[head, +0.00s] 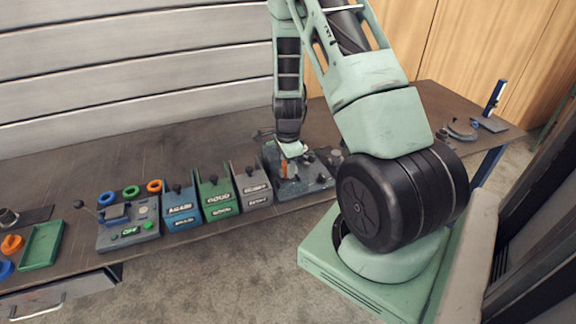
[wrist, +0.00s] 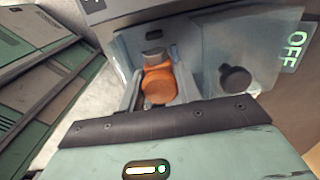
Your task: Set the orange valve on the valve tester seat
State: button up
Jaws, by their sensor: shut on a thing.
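The orange valve (wrist: 158,86) shows in the wrist view between the fingers of my gripper (wrist: 157,94), which is shut on it. In the head view the orange valve (head: 284,168) is a small upright patch just below my gripper (head: 288,157). It is over the dark grey tester (head: 314,184) at the middle of the bench. The tester has black knobs, and in the wrist view a black knob (wrist: 236,78) and an OFF label stand right of the valve. The seat is hidden, so I cannot tell whether the valve touches it.
Left of the tester stand grey (head: 253,186), green (head: 217,198) and blue (head: 182,207) labelled bins. Further left are a grey device (head: 128,230) with a green display, coloured rings behind it, and a green tray (head: 41,245). A clamp (head: 460,130) lies at the right end.

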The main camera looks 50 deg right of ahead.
jog(key=shift+f, duration=0.15)
jog(key=shift+f+b, duration=0.95)
jog(key=shift+f, duration=0.15)
jog(key=shift+f+b, duration=0.35)
jog(key=shift+f, duration=0.1)
dwell(0.3)
jog(key=o, duration=1.4)
jog(key=shift+o, duration=1)
jog(key=shift+r+p, duration=2.9)
jog(key=shift+r, duration=0.7)
